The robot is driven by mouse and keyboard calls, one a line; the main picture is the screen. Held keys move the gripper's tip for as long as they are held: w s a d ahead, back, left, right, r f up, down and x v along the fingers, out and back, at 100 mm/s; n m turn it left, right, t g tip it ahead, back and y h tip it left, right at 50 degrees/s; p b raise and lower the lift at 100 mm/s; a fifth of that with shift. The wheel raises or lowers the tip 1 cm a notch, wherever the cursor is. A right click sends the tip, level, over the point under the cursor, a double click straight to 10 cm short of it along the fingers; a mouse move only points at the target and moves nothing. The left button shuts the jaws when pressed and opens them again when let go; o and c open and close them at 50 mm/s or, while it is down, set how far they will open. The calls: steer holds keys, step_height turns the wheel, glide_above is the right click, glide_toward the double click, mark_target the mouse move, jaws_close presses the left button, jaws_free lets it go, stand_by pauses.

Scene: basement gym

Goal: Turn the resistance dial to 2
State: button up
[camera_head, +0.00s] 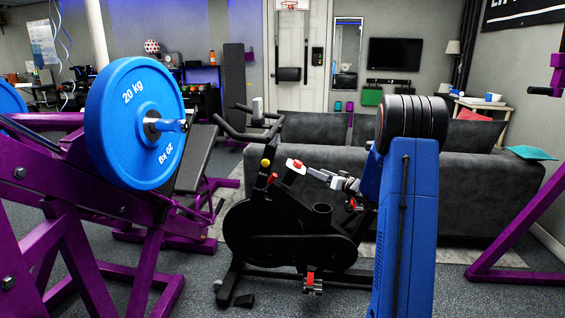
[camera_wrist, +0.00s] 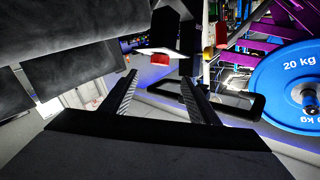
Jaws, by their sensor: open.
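The black exercise bike (camera_head: 290,235) stands mid-room in the head view. On its frame is a small white housing with a red part (camera_head: 296,165), which looks like the resistance dial. It shows in the wrist view as a white plate with a red part (camera_wrist: 160,59), just beyond and between my fingertips. No numbers or pointer can be read on it. My gripper (camera_head: 316,173) is open and comes from the right. In the wrist view my gripper (camera_wrist: 158,78) has its two fingers spread with nothing between them. Whether the fingertips touch the dial cannot be told.
A yellow knob (camera_head: 265,162) and a red part (camera_head: 271,178) sit left of the dial. Handlebars (camera_head: 238,131) rise above it. A purple rack with a blue 20 kg plate (camera_head: 135,122) stands left. A grey sofa (camera_head: 470,190) is behind.

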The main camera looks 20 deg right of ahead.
mark_target(298, 164)
steer(key=x, duration=1.7)
steer(key=shift+w+r, duration=0.1)
steer(key=shift+w, duration=0.1)
steer(key=shift+c, duration=0.2)
steer(key=c, duration=1)
